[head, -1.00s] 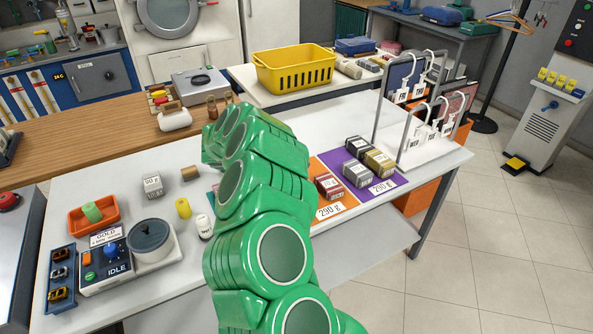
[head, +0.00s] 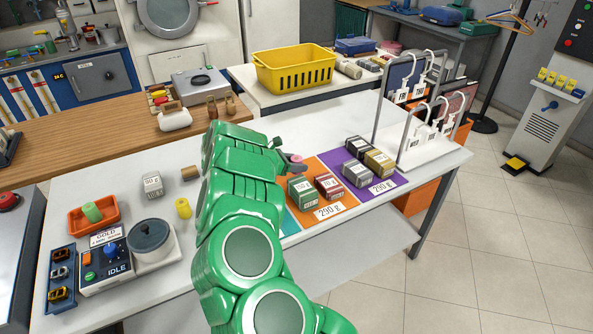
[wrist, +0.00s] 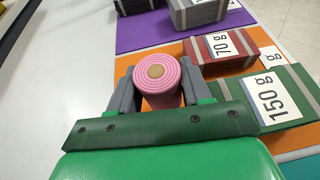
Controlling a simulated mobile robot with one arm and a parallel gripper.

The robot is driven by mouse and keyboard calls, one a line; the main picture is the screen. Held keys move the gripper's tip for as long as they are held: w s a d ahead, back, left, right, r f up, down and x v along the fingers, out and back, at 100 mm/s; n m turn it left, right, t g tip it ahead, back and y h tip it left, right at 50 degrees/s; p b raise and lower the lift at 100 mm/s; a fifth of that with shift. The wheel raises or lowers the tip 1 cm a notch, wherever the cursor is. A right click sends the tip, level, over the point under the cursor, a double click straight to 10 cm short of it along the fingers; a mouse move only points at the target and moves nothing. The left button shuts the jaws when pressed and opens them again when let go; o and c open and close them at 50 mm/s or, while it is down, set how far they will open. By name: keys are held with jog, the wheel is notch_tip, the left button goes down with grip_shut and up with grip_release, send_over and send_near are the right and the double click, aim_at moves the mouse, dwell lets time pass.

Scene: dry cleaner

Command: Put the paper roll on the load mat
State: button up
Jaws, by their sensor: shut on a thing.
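A pink roll with a brown core, which looks like the paper roll (wrist: 157,72), is between the fingers of my gripper (wrist: 156,62) in the wrist view. The gripper is shut on it. In the head view the roll (head: 297,159) shows as a small pink patch at my gripper (head: 289,155). It is over or beside the left back part of an orange mat (head: 343,194); I cannot tell if it touches. A purple mat (head: 398,178) lies to the right, and a teal mat (head: 290,223) is mostly hidden by my arm. No mat is readably marked as the load mat.
A green 150 g block (head: 302,192) and a red 70 g block (head: 328,186) stand on the orange mat. Several blocks, one gold (head: 379,162), stand on the purple mat. A hanger rack (head: 420,105) is at the right. White tabletop behind the mats is clear.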

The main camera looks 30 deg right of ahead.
jog(key=shift+w+f, duration=0.15)
jog(key=shift+f, duration=1.55)
jog(key=shift+f, duration=0.1)
jog(key=o, duration=0.8)
jog(key=shift+c, duration=0.2)
jog(key=v, duration=1.2)
jog(key=shift+r, duration=0.25)
